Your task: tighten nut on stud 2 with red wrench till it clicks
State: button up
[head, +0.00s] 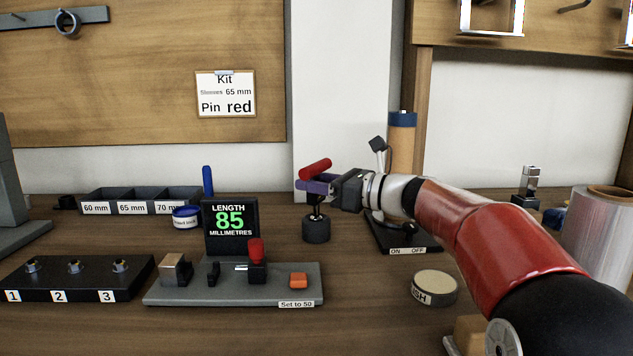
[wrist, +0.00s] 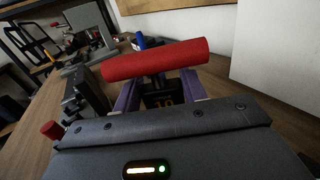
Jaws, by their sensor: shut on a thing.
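My gripper (head: 316,187) is shut on the red wrench (head: 316,168), right of the length display. In the wrist view the wrench's red handle (wrist: 155,60) lies crosswise over the purple fingers (wrist: 160,93). A dark part with an orange marking shows between them. Below the gripper a thin shaft reaches down to a round black base (head: 316,229); whether it rests in this base I cannot tell. The black stud block (head: 75,284) is at the far left, apart from the gripper. Nuts show at its three numbered places; stud 2's nut (head: 74,266) is in the middle.
A grey fixture (head: 225,291) with a red knob and orange button stands between the stud block and my arm. The display (head: 231,222) reads 85 millimetres. Behind are labelled bins (head: 130,200). An ON/OFF device (head: 395,238) and a round tin (head: 434,287) are near my arm.

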jog(key=shift+f, duration=0.25)
jog(key=o, duration=1.4)
jog(key=shift+c, duration=0.2)
jog(key=shift+d, duration=0.1)
